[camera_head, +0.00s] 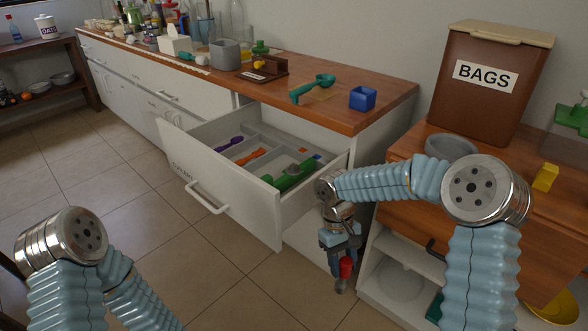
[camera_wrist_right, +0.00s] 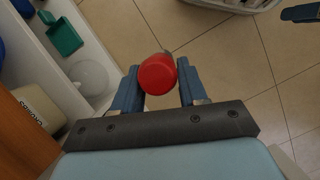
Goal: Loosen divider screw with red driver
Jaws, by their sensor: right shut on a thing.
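My right gripper (camera_head: 344,268) hangs beside the front right corner of the open drawer (camera_head: 230,182), outside it. It is shut on the red driver (camera_head: 346,267). In the right wrist view the driver's round red end (camera_wrist_right: 157,75) sits between the two blue fingers (camera_wrist_right: 158,88); its tip is hidden. The grey divider (camera_head: 268,142) runs inside the drawer; I cannot make out its screw. My left arm is at the lower left of the head view, its gripper out of frame. A blue-grey piece at the right wrist view's upper right seems part of my left gripper.
The drawer holds a purple scoop (camera_head: 229,144), an orange utensil (camera_head: 251,156) and a green utensil (camera_head: 294,176). The counter above bears a green scoop (camera_head: 313,88) and a blue box (camera_head: 362,98). A wooden cabinet with a bags bin (camera_head: 490,80) stands right. Floor left of the drawer is clear.

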